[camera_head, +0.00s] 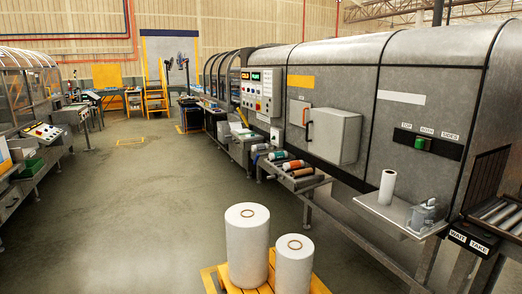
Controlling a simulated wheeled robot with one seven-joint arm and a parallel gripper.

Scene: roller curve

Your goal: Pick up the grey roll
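Several small rolls lie on a short roller outfeed at the side of the long grey machine. One has a teal band (277,155) and one has an orange band (293,165). Nearest to me on the rollers lies a greyish roll (302,173); it is small, and I cannot tell its exact colour. A white paper roll (387,188) stands upright on a side shelf (378,209) of the machine. My gripper is not in view.
Two large white rolls (247,248) (294,267) stand on a yellow pallet (265,286) in front of me. A clear dispenser (422,216) is on the shelf. A roller bed (502,216) is at right. Open floor (140,200) lies to the left.

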